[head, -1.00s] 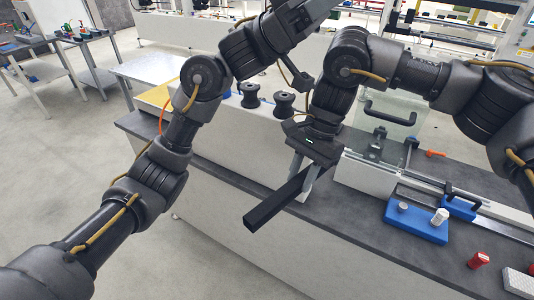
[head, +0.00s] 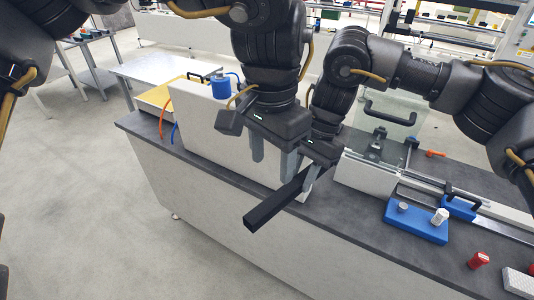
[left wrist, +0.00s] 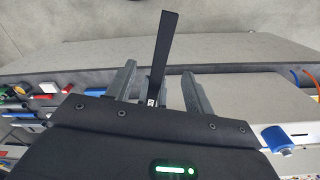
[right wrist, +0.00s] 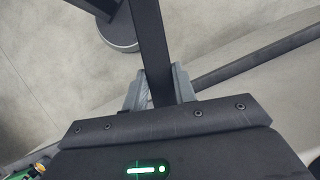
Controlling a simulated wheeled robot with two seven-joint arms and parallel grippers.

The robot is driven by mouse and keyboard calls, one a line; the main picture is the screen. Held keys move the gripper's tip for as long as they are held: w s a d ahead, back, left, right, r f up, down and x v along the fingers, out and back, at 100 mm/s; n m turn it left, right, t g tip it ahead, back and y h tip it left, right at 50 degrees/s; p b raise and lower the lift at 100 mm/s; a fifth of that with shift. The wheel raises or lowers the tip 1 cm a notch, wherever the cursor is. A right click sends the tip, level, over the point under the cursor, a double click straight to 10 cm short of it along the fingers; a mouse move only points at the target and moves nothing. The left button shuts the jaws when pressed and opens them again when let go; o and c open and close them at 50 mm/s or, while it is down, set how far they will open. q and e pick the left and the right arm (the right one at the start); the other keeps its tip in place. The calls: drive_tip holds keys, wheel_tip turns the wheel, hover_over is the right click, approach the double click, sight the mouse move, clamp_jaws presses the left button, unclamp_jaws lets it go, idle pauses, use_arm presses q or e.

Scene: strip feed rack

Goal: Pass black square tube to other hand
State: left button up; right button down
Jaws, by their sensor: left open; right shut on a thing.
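The black square tube (head: 272,205) slants down and left over the near edge of the bench. My right gripper (head: 308,180) is shut on its upper end. In the right wrist view the tube (right wrist: 150,45) runs out from between the closed fingers (right wrist: 157,88). My left gripper (head: 273,160) is open, close beside the right one, with its fingers pointing down above the tube. In the left wrist view the tube (left wrist: 162,50) shows in the gap between the spread fingers (left wrist: 158,88), touching neither visibly. Its depth within that gap is unclear.
A blue block with pegs (head: 415,222) and a red-capped piece (head: 478,260) lie on the dark bench top (head: 350,230) at the right. A pale box (head: 205,130) with a blue cylinder (head: 220,84) stands behind at the left. The floor in front is clear.

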sight(269, 203)
use_arm(q)
drive_tip(key=f, duration=1.2)
drive_tip(key=shift+w+a, duration=0.1)
drive_tip(key=shift+a, duration=0.2)
drive_tip(key=shift+c, duration=0.2)
clamp_jaws()
use_arm(e)
drive_tip(key=c, duration=1)
unclamp_jaws()
drive_tip(key=shift+c, duration=0.2)
